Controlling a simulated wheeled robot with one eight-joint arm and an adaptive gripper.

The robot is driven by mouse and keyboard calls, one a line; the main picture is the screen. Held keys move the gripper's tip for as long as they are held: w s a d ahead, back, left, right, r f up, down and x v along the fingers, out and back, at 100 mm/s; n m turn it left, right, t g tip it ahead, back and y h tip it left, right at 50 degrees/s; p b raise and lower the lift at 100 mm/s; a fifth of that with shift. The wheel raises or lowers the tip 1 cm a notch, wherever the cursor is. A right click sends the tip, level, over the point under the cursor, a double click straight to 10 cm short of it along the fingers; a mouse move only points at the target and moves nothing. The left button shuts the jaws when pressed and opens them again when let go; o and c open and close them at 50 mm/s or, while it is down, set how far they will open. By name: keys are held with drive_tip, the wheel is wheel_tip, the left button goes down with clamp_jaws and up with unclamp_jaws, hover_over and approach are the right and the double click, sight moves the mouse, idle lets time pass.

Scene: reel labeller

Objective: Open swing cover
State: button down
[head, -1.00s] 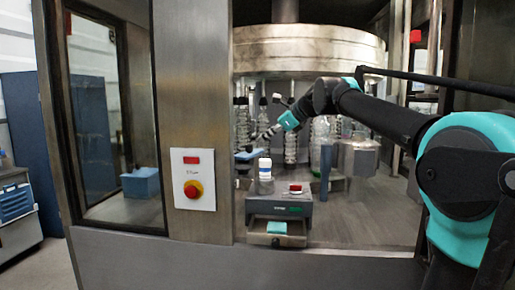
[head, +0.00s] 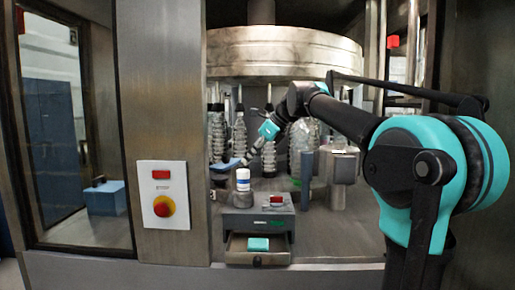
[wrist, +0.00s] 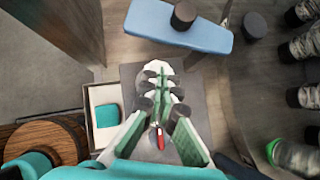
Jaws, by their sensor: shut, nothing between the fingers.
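No part is marked as the swing cover, and I cannot tell for sure which it is. A flat blue plate (wrist: 180,26) with a dark round knob (wrist: 184,15) lies ahead of my gripper in the wrist view; its edge shows in the head view (head: 226,165). My gripper (wrist: 160,80) is shut and empty, apart from the plate. In the head view my gripper (head: 248,158) hangs above a white bottle with a blue label (head: 243,181). The bottle stands on a grey box (head: 262,216) and is mostly hidden by my fingers in the wrist view.
The box has a red part (head: 276,200) on top and an open drawer (head: 240,257) with a teal block (head: 258,244). Several clear bottles and a grey post (head: 307,178) stand behind. A steel pillar (head: 160,90) with a red stop button (head: 164,206) borders the opening's left.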

sight(223, 165)
drive_tip(key=shift+w+a+f, duration=0.2)
drive_tip(key=shift+w+a, duration=0.05)
drive_tip(key=shift+a, duration=0.4)
drive_tip(key=shift+w+a+f, duration=0.15)
drive_tip(key=shift+w+a, duration=0.05)
drive_tip(key=shift+a, duration=0.5)
drive_tip(key=shift+w+a+f, duration=0.2)
drive_tip(key=shift+w+a, duration=0.05)
drive_tip(key=shift+a, duration=0.4)
drive_tip(key=shift+a, duration=1.9)
drive_tip(key=shift+d, duration=0.15)
